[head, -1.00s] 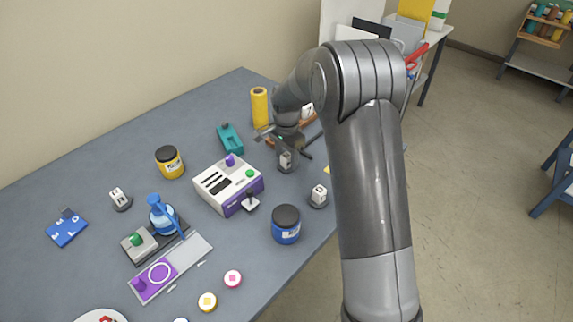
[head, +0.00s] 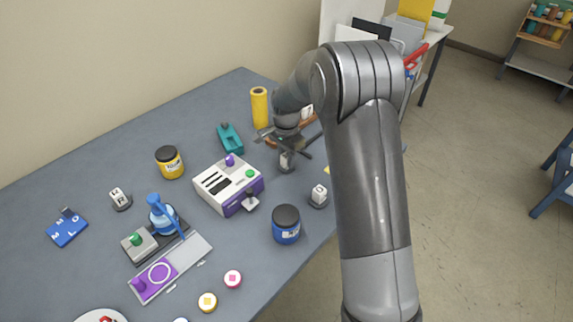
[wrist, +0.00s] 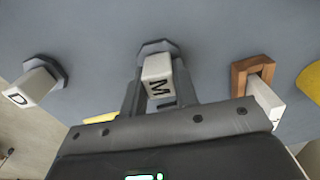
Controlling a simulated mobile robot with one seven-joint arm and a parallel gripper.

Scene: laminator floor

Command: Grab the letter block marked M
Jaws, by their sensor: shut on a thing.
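The letter block marked M (wrist: 157,82) is pale with a dark letter. It sits between the two fingers of my gripper (wrist: 158,74) in the wrist view, and the fingers are shut on it. A grey octagonal stand (wrist: 155,46) shows just behind the block. In the head view the M block (head: 286,163) is small under my gripper (head: 285,148), and its letter cannot be read there. I cannot tell whether the block is clear of its stand.
A block marked D (wrist: 28,88) on a grey stand is to the left in the wrist view. Another pale block (wrist: 264,98) is by a brown wooden frame (wrist: 251,68) to the right. A blue jar (head: 286,225), a white and purple machine (head: 222,188) and a yellow roll (head: 259,107) stand nearby.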

